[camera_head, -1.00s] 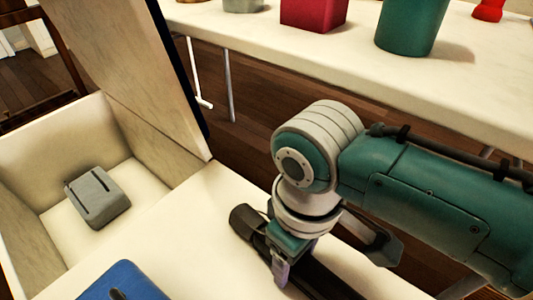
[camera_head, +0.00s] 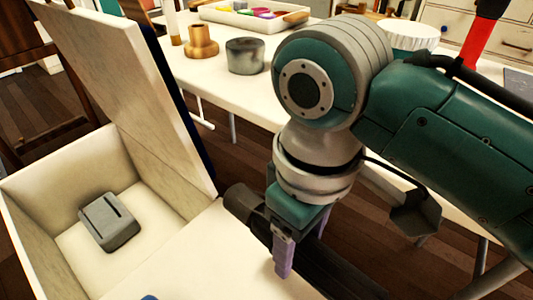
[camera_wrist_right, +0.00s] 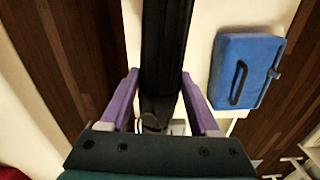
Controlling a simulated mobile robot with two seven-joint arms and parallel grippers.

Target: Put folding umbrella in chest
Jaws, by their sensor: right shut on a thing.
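The folding umbrella (camera_head: 240,203) is long and black. My right gripper (camera_head: 283,258) is shut on it, and it sticks out on both sides of the fingers. In the right wrist view the umbrella (camera_wrist_right: 165,45) runs away between the two purple fingers. The chest (camera_head: 55,185) is a pale open box at the left of the head view, with its lid (camera_head: 125,75) raised. My right gripper is to the right of the chest's open compartment, apart from it. My left gripper is not in view.
A grey slotted object (camera_head: 112,222) lies on the chest floor, with bare floor around it. A blue case (camera_wrist_right: 245,70) lies on a pale surface beside the umbrella. A white table (camera_head: 215,80) behind holds a brass piece (camera_head: 201,42), a grey pot (camera_head: 246,56) and a tray.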

